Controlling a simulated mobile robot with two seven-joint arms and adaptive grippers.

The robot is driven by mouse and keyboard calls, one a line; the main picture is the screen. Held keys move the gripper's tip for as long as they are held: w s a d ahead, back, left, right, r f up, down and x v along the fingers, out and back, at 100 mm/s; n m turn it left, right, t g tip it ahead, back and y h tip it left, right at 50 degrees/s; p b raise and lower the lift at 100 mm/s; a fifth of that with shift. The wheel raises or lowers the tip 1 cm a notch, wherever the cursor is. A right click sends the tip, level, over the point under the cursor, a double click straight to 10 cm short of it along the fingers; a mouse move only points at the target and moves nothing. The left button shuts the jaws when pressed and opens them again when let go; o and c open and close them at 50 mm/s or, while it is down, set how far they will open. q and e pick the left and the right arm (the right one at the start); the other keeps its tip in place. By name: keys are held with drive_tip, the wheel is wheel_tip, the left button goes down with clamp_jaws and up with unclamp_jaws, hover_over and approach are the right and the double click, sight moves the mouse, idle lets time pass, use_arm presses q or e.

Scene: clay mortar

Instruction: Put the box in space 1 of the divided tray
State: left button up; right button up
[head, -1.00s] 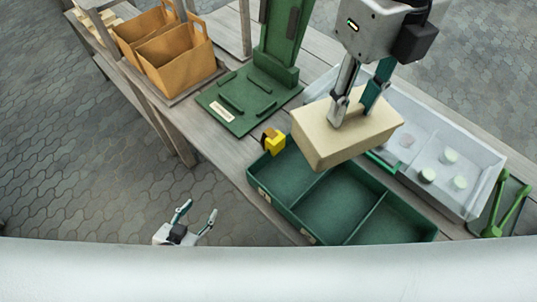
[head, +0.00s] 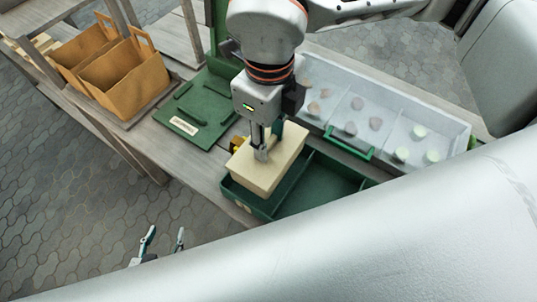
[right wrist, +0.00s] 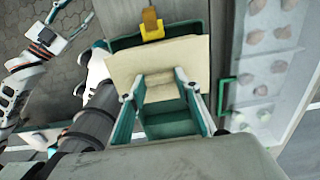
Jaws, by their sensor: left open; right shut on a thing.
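The cream box (head: 255,172) is held by my right gripper (head: 267,147) over the left end of the green divided tray (head: 312,206). It covers most of that end compartment; whether it touches the tray is hard to tell. In the right wrist view, the box (right wrist: 158,58) lies across between my fingers, with the green tray (right wrist: 200,32) showing around it. My left gripper (head: 162,247) is open and empty, low at the left, away from the tray and above the paved floor.
A yellow item (head: 237,144) sits at the tray's far left corner. A pale bin (head: 385,115) with several small round pieces stands behind the tray. A green press base (head: 197,117) and a brown carrier (head: 125,75) are to the left. My own arm hides the lower right.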

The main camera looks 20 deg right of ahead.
sight(250, 187)
wheel_tip(250, 187, down, 3)
drive_tip(key=shift+f, duration=2.1)
drive_tip(key=shift+f+b, duration=0.15)
drive_tip(key=shift+b, duration=0.15)
drive_tip(key=o, duration=1.1)
drive_tip(key=shift+o, duration=0.2)
